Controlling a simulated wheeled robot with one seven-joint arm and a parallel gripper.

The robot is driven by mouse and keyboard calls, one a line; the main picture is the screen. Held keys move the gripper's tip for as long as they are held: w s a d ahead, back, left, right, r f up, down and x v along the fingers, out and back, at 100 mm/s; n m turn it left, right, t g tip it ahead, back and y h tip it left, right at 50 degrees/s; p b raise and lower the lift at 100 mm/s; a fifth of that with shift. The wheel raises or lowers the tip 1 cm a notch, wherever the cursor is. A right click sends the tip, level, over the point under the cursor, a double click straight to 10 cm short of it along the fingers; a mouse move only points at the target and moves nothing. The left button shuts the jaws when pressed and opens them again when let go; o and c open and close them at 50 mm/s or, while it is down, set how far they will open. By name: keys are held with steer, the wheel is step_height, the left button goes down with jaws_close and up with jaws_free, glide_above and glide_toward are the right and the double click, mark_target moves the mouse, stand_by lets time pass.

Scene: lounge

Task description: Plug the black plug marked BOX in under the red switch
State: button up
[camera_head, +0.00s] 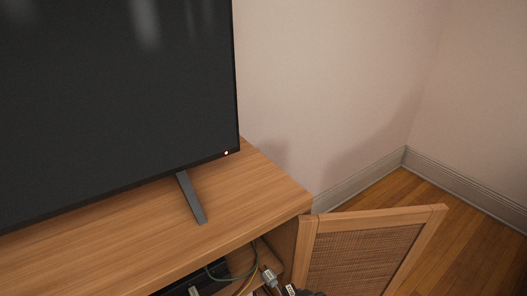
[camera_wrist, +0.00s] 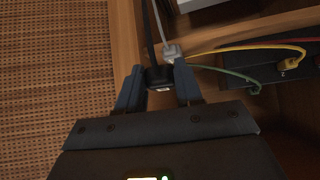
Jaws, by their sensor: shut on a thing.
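In the wrist view my gripper (camera_wrist: 158,84) is shut on a black plug (camera_wrist: 158,76), with a finger on each side. A black cable runs from this plug toward the top of the view. A pale patch shows on the plug, but I cannot read it there. A grey plug (camera_wrist: 172,53) on a grey cable is just beyond it, very close; I cannot tell whether they touch. A dark strip (camera_wrist: 262,63) lies at the right, with a yellow plug (camera_wrist: 287,64) on or at it.
The wooden cabinet (camera_head: 130,235) bears a large television (camera_head: 110,100) on a grey foot (camera_head: 191,198). Its woven door (camera_head: 365,262) stands open at the right, close beside the gripper in the wrist view. Green (camera_wrist: 225,72), yellow and red cables cross the cabinet interior.

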steer(key=s+d+r+m+h+p, duration=0.2)
steer(key=d+r+m+h+p, duration=0.25)
steer(key=d+r, duration=0.75)
steer(key=n+g+y+b, duration=0.1)
steer(key=n+y+b, duration=0.5)
steer(key=n, duration=0.1)
glide_toward(248, 293)
steer(key=s+f, duration=0.1)
steer(key=f, duration=0.1)
steer(key=shift+w+a+f+b, duration=0.35)
steer(key=shift+w+a+b, duration=0.05)
steer(key=shift+w+b, duration=0.35)
steer(key=shift+w+a+f+b, duration=0.4)
steer(key=shift+w+b, duration=0.3)
steer(key=shift+w, duration=0.1)
steer(key=shift+w+a+f+b, duration=0.3)
steer(key=shift+w+a+b, duration=0.1)
steer(key=shift+w+b, duration=0.35)
steer(key=o, duration=1.1)
